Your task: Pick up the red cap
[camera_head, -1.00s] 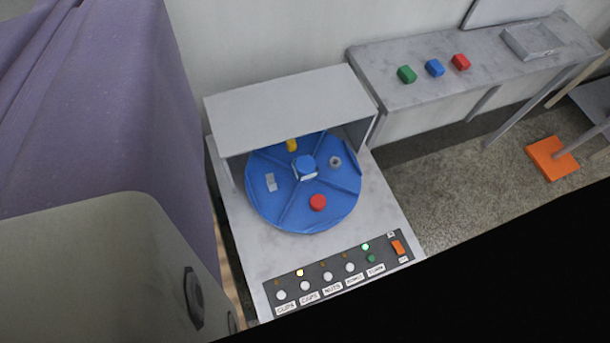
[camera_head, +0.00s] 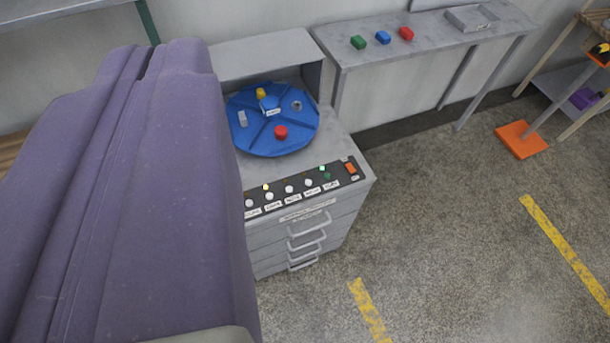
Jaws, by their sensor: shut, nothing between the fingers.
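The red cap (camera_head: 281,132) is a small round piece lying on the front part of a blue round turntable (camera_head: 262,145) with divided sections. The turntable sits on top of a grey drawer cabinet, partly under a grey hood (camera_head: 262,50). Nothing covers the cap, and no gripper is near it in the picture. My gripper does not show in the view, so its distance from the cap cannot be seen. Other sections hold a yellow piece (camera_head: 261,92), a grey piece (camera_head: 243,119) and a ring-like grey nut (camera_head: 296,105).
A large purple fabric-like form (camera_head: 150,200) fills the left foreground. The cabinet front has a button panel (camera_head: 305,187) and drawer handles (camera_head: 309,236). A grey shelf (camera_head: 450,50) holds green, blue and red blocks and a tray (camera_head: 470,18).

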